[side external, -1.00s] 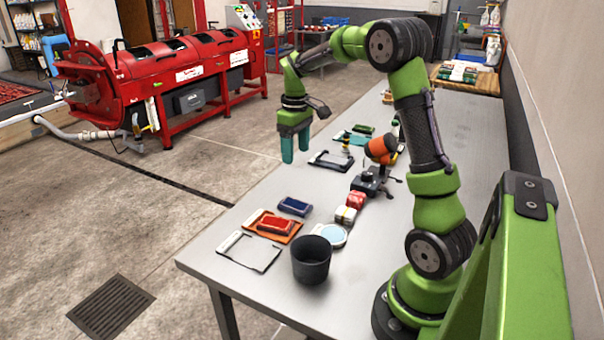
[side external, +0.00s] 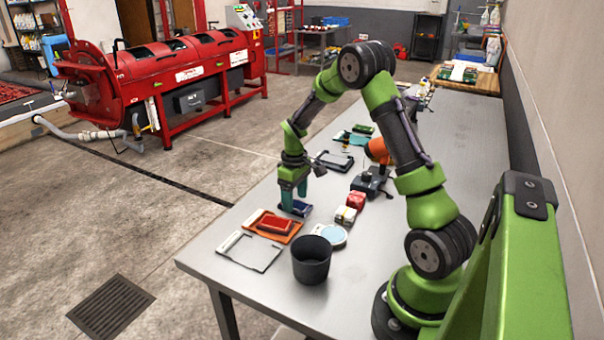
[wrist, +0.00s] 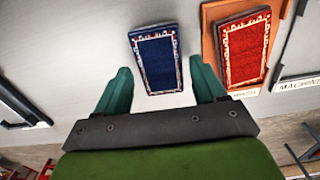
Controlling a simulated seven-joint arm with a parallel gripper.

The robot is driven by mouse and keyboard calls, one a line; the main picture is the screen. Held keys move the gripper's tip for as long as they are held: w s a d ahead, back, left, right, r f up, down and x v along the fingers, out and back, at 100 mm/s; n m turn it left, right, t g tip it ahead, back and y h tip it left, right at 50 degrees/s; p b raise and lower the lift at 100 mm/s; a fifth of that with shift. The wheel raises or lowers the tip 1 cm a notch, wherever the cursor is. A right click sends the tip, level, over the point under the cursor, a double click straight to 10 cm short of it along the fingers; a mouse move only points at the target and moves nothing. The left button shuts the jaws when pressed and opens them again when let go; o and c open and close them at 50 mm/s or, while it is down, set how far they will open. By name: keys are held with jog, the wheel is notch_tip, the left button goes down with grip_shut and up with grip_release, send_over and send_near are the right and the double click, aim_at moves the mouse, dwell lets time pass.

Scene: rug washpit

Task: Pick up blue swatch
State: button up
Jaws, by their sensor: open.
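The blue swatch (wrist: 156,60) is a small dark blue rug piece with a pale patterned border, lying flat on the grey table. In the wrist view it lies ahead of and between the two teal fingers, with its near end close to the fingertips. In the side view the blue swatch (side external: 298,208) is partly hidden by my gripper (side external: 294,203), which hangs pointing down just over it.
A red swatch (wrist: 244,48) lies on an orange tray (wrist: 209,45) to the right of the blue one. In the side view, a black cup (side external: 311,262), a white-framed tray (side external: 249,254), a round pale-blue dish (side external: 332,235) and small red and white blocks (side external: 356,201) stand nearby.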

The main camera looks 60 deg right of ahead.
jog(key=shift+f, duration=0.75)
jog(key=c, duration=0.8)
jog(key=shift+c, duration=0.2)
jog(key=shift+r, duration=0.1)
